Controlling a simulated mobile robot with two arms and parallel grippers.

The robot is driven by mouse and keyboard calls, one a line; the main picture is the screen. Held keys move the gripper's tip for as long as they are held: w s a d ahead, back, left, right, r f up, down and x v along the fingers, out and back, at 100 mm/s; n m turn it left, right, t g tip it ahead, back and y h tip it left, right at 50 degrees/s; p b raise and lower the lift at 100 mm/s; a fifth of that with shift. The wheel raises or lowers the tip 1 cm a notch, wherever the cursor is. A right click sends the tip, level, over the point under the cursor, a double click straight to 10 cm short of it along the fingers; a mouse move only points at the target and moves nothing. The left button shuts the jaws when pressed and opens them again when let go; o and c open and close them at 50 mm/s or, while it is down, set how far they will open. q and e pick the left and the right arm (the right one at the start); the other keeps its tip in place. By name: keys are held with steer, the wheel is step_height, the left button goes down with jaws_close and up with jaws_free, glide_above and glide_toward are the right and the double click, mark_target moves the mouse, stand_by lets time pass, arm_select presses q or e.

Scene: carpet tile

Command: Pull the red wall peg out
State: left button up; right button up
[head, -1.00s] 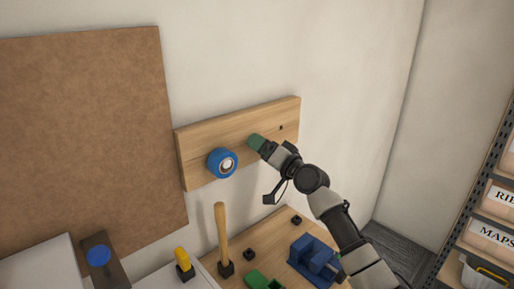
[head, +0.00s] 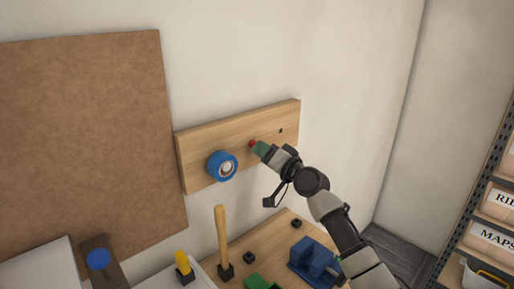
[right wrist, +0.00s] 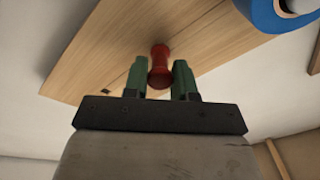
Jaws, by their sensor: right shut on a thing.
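The red wall peg (right wrist: 160,68) stands between the two green fingers of my right gripper (right wrist: 160,80) in the right wrist view. In the head view a small red part of the peg (head: 252,143) shows just beyond the fingertips of my right gripper (head: 259,147), in front of the wooden wall board (head: 198,143). The gripper is shut on the peg. I cannot tell whether the peg's end is still in the board. The board also fills much of the right wrist view (right wrist: 105,55). My left gripper is not in view.
A blue tape roll (head: 222,166) hangs on the board left of the gripper. Below are a wooden-handled tool (head: 222,238), a yellow-handled tool (head: 183,264) and a blue vise-like block (head: 312,258). Shelves with labelled boxes (head: 493,237) stand at the right.

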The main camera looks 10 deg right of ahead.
steer(key=shift+p+v, duration=0.8)
steer(key=shift+v, duration=1.75)
steer(key=v, duration=1)
